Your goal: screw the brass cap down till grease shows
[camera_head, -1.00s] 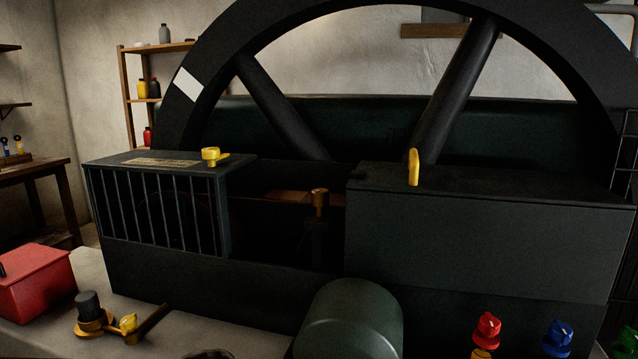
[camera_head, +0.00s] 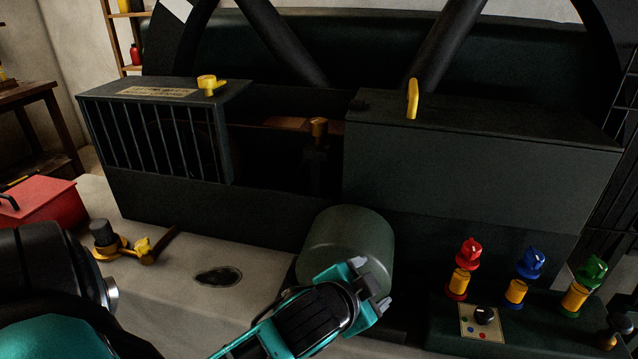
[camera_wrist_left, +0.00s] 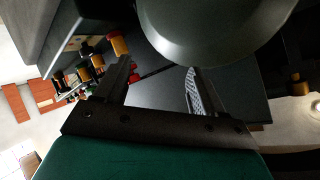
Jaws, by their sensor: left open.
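A small brass cap (camera_head: 319,126) sits on top of a dark post in the gap between the barred housing and the solid dark housing, in the head view. No grease can be made out on it. My left gripper (camera_head: 372,283) is open and empty, in front of the green-grey cylinder, below and right of the cap. In the left wrist view my left gripper (camera_wrist_left: 157,82) has its two dark fingers apart with nothing between them, and a big rounded dark body is just beyond them. My right gripper is not in view.
The green-grey cylinder (camera_head: 348,238) juts out between my gripper and the gap. A control box with red (camera_head: 469,251), blue (camera_head: 530,263) and green (camera_head: 591,271) knobs stands at the right.

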